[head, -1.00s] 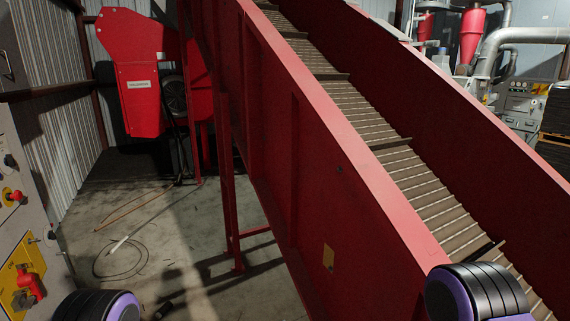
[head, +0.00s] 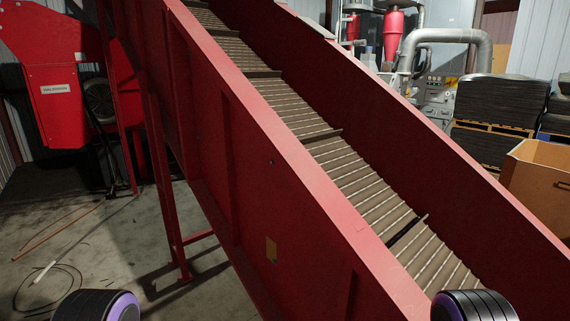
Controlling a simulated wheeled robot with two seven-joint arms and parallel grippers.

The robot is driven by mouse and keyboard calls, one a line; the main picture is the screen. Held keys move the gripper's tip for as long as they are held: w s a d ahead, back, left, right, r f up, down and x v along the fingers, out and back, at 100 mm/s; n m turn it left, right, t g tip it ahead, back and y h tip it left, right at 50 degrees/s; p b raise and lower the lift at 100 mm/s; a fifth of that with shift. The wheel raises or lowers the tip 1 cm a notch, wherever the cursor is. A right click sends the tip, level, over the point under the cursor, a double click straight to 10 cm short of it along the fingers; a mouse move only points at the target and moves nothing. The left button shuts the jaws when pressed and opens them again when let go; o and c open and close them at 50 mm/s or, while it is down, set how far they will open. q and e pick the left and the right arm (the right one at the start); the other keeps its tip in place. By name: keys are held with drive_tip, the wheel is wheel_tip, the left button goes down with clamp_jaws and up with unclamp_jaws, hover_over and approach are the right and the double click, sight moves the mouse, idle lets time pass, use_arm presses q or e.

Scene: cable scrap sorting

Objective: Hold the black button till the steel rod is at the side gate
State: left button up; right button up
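A red inclined conveyor (head: 300,215) with a ribbed belt (head: 365,180) and dark cross bars fills the middle of the head view. A dark bar (head: 407,235) lies across the lower belt; I cannot tell whether it is a belt cleat or a rod. A thin pale rod (head: 43,272) lies on the floor at lower left; its material is unclear. I see no black button and cannot make out a side gate. Neither gripper is in view; only black and purple parts of my arms show at the bottom edge.
A red machine (head: 58,95) stands at the far left. A cable loop (head: 72,283) lies on the floor (head: 110,250). At right are stacked dark sheets on pallets (head: 500,103) and an open cardboard box (head: 540,185). Grey ducting (head: 455,36) runs behind.

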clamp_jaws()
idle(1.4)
